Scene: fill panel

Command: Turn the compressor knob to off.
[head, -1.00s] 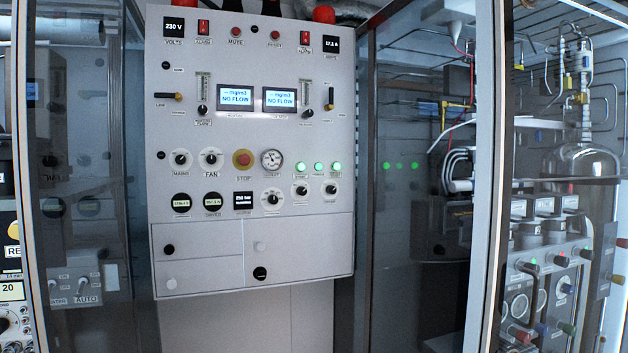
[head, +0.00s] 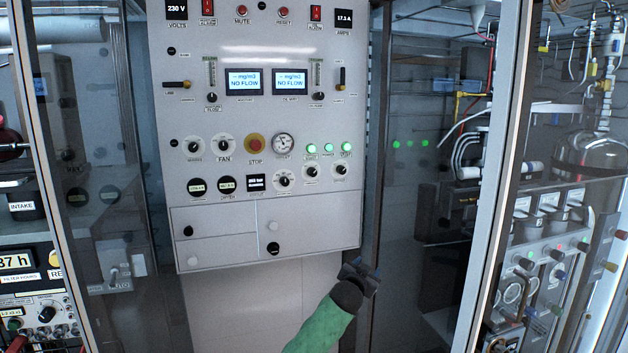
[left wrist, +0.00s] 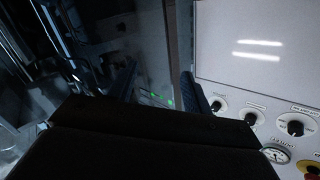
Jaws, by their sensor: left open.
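The grey control panel (head: 220,110) carries several black knobs on white dials. Three sit at its lower right: a larger one (head: 284,180) and two smaller ones (head: 312,171) (head: 341,169) below green lights. Their labels are too blurred to tell which is the compressor knob. My left gripper (head: 362,275) is open and empty, low and right of the panel's lower right corner, apart from the knobs. In the left wrist view its two fingers (left wrist: 160,88) stand apart, with the knobs (left wrist: 295,127) appearing upside down to their right. My right gripper is out of view.
A red stop button (head: 255,144) and a gauge (head: 283,144) sit above the knobs. Drawers (head: 310,222) with small knobs lie below. A dark glass partition and pale post (head: 507,180) stand right of the panel. The space before the panel face is clear.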

